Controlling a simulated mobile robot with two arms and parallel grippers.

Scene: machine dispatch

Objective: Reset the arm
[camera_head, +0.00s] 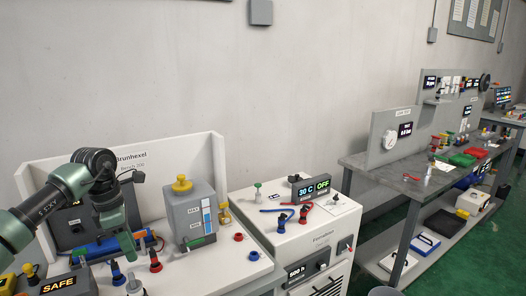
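My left arm comes in from the left, grey-green with black joints. Its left gripper (128,244) points down over the left bench, in front of a dark box and close to a blue cylinder (105,246) lying on the bench. The fingers are small and partly seen edge-on, so I cannot tell whether they are open or shut. No held object can be made out. My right gripper is not in view.
A grey tank (190,213) with a yellow cap stands right of the gripper. Red and blue fittings (154,261) stand on the bench front. A white unit (300,236) with an OFF display adjoins it. A grey workbench (404,184) stands farther right beyond green floor.

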